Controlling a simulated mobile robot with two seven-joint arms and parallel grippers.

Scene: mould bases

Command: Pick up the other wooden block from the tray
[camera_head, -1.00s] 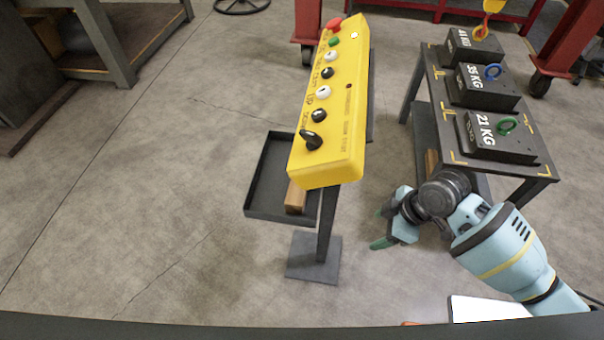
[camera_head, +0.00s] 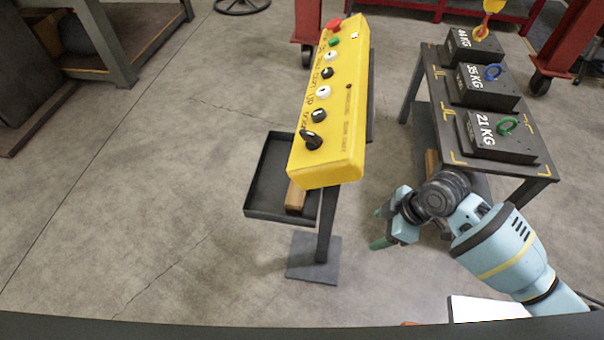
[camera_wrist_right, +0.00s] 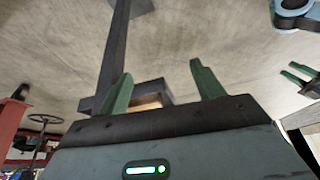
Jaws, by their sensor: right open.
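A brown wooden block (camera_head: 295,196) lies in the dark tray (camera_head: 258,213), against its right side. The yellow control box above hides part of the tray. My right gripper (camera_head: 380,228) is to the right of the tray, beyond the stand's post, open and empty. In the right wrist view, its two green fingers (camera_wrist_right: 162,82) are wide apart. The tray (camera_wrist_right: 154,86) and part of the block (camera_wrist_right: 148,101) show beyond them, partly hidden by the gripper. Green fingers of what looks like my left gripper (camera_wrist_right: 300,74) show at the right edge, small and unclear.
The yellow control box (camera_head: 333,110) overhangs the tray on a dark post (camera_head: 326,225) with a square foot (camera_head: 314,258). A dark table (camera_head: 540,171) at right carries labelled weights (camera_head: 495,137). A wood-coloured piece (camera_head: 431,162) shows beneath it.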

